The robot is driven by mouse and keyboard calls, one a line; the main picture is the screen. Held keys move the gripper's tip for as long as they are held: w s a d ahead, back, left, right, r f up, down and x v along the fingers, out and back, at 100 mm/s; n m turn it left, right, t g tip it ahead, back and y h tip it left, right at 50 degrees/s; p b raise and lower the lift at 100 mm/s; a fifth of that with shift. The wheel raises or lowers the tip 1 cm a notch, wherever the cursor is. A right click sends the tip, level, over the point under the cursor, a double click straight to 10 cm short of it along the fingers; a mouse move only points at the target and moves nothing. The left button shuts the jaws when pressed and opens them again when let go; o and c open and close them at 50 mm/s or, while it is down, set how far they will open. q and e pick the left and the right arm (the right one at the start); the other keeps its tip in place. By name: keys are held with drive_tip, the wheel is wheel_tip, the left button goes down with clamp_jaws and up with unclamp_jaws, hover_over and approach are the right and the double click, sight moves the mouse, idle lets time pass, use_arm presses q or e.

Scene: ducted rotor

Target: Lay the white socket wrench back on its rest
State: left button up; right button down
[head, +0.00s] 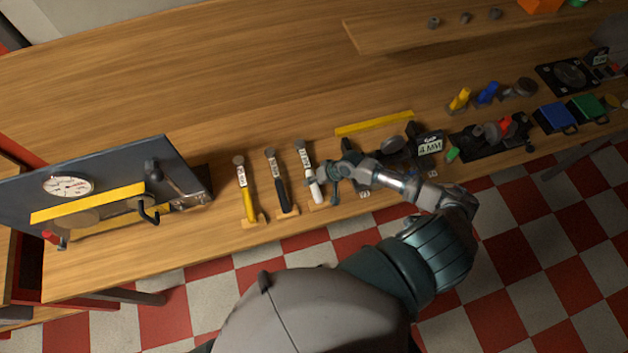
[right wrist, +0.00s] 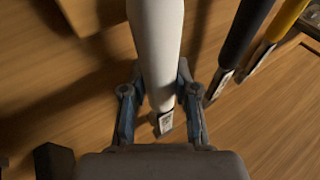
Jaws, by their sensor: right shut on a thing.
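The white socket wrench (head: 314,189) is at the right end of a row of three similar tools on the wooden bench. In the right wrist view its white handle (right wrist: 157,45) runs between the two blue-grey fingers. My right gripper (head: 326,178) is shut on this handle; its fingers also show in the wrist view (right wrist: 157,78). The fingers partly cover the wrench in the head view. Its rest is mostly hidden, and I cannot tell whether the wrench touches it. My left gripper is not in view.
A black-handled tool (head: 282,190) and a yellow-handled tool (head: 248,200) lie just left of the white wrench. A yellow bar (head: 374,123) lies behind my gripper. A grey panel with a gauge (head: 68,186) stands at left. The bench behind the tools is clear.

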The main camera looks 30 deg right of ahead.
drive_tip(key=c, duration=0.8)
unclamp_jaws()
drive_tip(key=shift+s+d, duration=0.1)
drive_tip(key=shift+d, duration=0.2)
drive_tip(key=shift+d+r, duration=0.15)
drive_tip(key=shift+d, duration=0.1)
drive_tip(key=v, duration=1)
drive_tip(key=s+a+f+n, duration=0.3)
drive_tip(key=s+a+n, duration=0.2)
drive_tip(key=s+a, duration=0.45)
drive_tip(key=s+r+h, duration=0.2)
drive_tip(key=s+h, duration=0.3)
drive_tip(key=s, duration=0.1)
drive_tip(key=s+f+g+b, duration=0.1)
drive_tip(key=s+f+b, duration=0.1)
drive_tip(key=f, duration=1.4)
drive_tip(key=s+f+g+b, duration=0.1)
drive_tip(key=s+f+b, duration=0.1)
drive_tip(key=f, duration=1.5)
use_arm(q)
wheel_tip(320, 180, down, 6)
drive_tip(key=b, duration=0.2)
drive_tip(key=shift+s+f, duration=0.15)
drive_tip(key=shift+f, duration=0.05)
use_arm(e)
drive_tip(key=s+d+f+n+g, duration=0.1)
drive_tip(key=s+d+f, duration=0.1)
drive_tip(key=s+f, duration=1.4)
drive_tip(key=shift+d, duration=0.4)
